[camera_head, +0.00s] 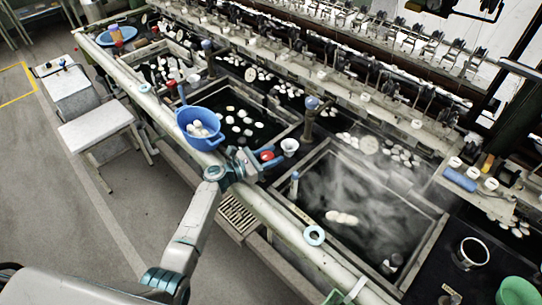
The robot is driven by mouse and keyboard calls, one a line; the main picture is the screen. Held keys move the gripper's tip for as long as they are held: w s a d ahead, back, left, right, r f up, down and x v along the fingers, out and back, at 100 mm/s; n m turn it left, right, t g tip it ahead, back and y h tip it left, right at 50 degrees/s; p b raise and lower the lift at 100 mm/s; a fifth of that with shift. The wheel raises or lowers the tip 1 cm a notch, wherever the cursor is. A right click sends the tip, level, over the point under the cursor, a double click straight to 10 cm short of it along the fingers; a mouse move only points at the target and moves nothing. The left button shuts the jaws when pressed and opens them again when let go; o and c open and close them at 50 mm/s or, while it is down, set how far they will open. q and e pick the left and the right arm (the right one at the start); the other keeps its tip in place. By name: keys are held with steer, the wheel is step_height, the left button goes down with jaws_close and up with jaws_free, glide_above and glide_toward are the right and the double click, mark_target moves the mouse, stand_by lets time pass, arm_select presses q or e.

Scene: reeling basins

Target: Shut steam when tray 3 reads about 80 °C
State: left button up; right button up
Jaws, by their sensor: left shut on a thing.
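My left gripper (256,160) reaches to the front rail from the lower left. It is shut on what looks like a red round valve knob (267,156), partly covered by the fingers. Just right of it is a steaming basin (398,262) of dark water, with a few pale cocoons (341,217) floating in it. A small blue-topped upright piece (294,176) stands at its left corner; I cannot make out any temperature reading. Which basin is tray 3 is not marked legibly. My right gripper is not in view.
A blue colander (201,127) with cocoons sits on the rail left of my gripper. A white cup (289,146) stands close to the right. A light blue ring (314,235) lies on the front rail. A reeling machine (400,110) runs along the back.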

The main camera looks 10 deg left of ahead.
arm_select(q)
steer(key=o, duration=1)
steer(key=shift+c, duration=0.2)
steer(key=shift+s+a, duration=0.15)
steer(key=shift+a, duration=0.1)
steer(key=b+v, duration=0.3)
steer(key=v, duration=0.6)
steer(key=shift+s+a+f, duration=0.1)
steer(key=shift+s+a, duration=0.1)
steer(key=shift+a, duration=0.05)
steer(key=shift+s+a, duration=0.2)
steer(key=shift+a, duration=0.05)
